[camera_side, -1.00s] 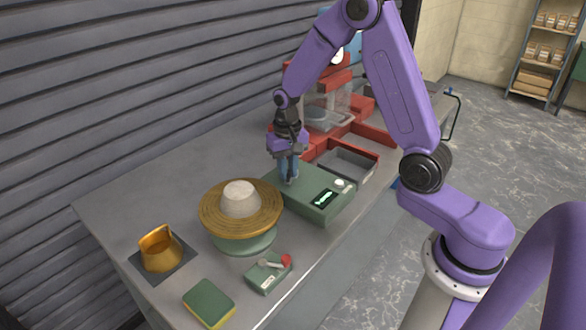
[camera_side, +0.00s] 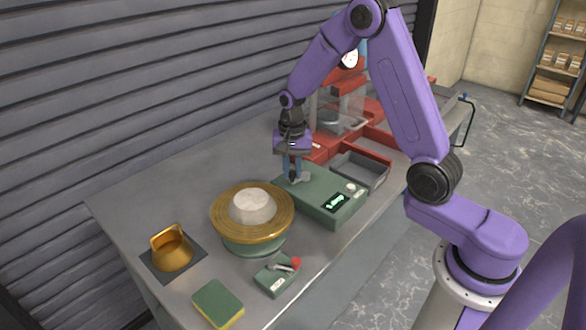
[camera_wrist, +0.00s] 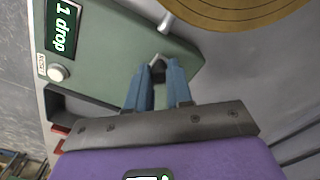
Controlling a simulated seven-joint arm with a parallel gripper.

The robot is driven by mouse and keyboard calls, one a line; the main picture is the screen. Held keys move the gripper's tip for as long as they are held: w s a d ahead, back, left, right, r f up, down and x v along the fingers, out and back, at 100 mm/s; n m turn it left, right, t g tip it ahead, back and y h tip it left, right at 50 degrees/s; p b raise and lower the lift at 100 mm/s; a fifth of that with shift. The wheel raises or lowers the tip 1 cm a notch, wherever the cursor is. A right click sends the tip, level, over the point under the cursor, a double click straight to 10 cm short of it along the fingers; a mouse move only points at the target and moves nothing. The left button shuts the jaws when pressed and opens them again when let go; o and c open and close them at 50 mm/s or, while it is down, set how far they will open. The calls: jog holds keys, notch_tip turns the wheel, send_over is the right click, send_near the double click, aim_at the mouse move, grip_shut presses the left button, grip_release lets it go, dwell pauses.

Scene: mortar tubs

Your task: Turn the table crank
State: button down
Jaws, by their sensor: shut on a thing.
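My gripper (camera_side: 293,175) is over the back left end of the green counter box (camera_side: 325,208). Its blue fingers are shut on the grey crank (camera_side: 303,178), which is mostly hidden behind them. In the wrist view my fingertips (camera_wrist: 158,73) close around a small grey piece of the crank (camera_wrist: 156,58). The round brass table (camera_side: 222,222) on its green base stands to the left of the box. A pale, low, flat-topped mound of mortar (camera_side: 252,206) lies on it. The box display (camera_wrist: 63,28) reads "1 drop".
A small green box (camera_side: 277,277) with a red-knobbed lever stands in front. A grey tray (camera_side: 360,170) and red machine (camera_side: 345,85) stand behind. The table's back left is clear.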

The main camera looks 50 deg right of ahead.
aim_at(292, 171)
jog(key=shift+w, duration=0.1)
jog(key=c, duration=1)
grip_release()
jog(key=shift+r, duration=0.1)
notch_tip(292, 171, up, 17)
jog(key=shift+r, duration=0.15)
